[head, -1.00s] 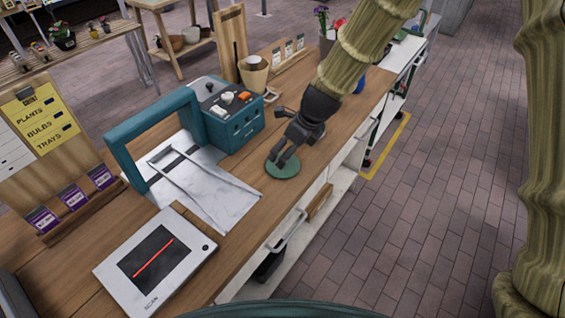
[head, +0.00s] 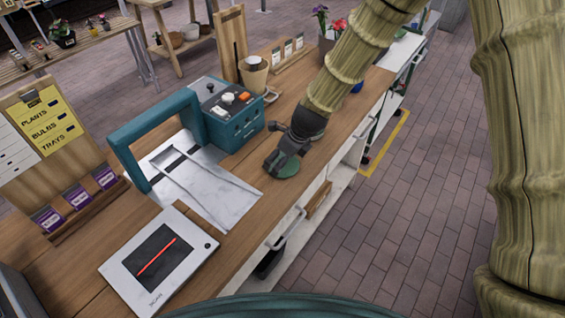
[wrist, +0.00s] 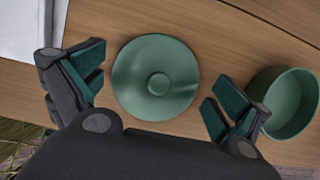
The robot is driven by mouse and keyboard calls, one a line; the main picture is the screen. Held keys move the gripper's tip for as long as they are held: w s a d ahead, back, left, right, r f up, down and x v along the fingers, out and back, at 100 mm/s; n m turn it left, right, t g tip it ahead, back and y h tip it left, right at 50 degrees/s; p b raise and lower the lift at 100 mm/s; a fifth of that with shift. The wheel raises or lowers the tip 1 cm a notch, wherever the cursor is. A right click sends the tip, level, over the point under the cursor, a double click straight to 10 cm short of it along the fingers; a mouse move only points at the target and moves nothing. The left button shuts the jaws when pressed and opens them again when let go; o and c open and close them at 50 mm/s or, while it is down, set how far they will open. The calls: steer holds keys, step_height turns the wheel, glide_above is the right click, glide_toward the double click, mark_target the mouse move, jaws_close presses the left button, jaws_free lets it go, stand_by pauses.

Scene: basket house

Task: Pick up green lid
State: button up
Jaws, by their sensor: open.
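The green lid (wrist: 155,78) is a round disc with a small raised knob, lying on the wooden counter (wrist: 120,20). In the head view the lid (head: 284,168) is near the counter's front edge, partly hidden by my gripper. My gripper (head: 281,163) is over the lid and close to it. In the wrist view my open gripper (wrist: 155,98) has one finger on each side of the lid, with nothing between the pads but the lid below. I cannot tell whether the fingers touch the counter.
A green bowl (wrist: 286,103) stands right beside the right finger in the wrist view. In the head view, a teal machine (head: 233,112) and a white plate (head: 205,185) lie left of my gripper. A scanner panel (head: 158,258) is nearer. The counter's front edge is close by.

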steer(key=shift+s, duration=0.1)
steer(key=c, duration=1.2)
steer(key=shift+s, duration=0.1)
steer(key=shift+c, duration=1.3)
steer(key=shift+s, duration=0.1)
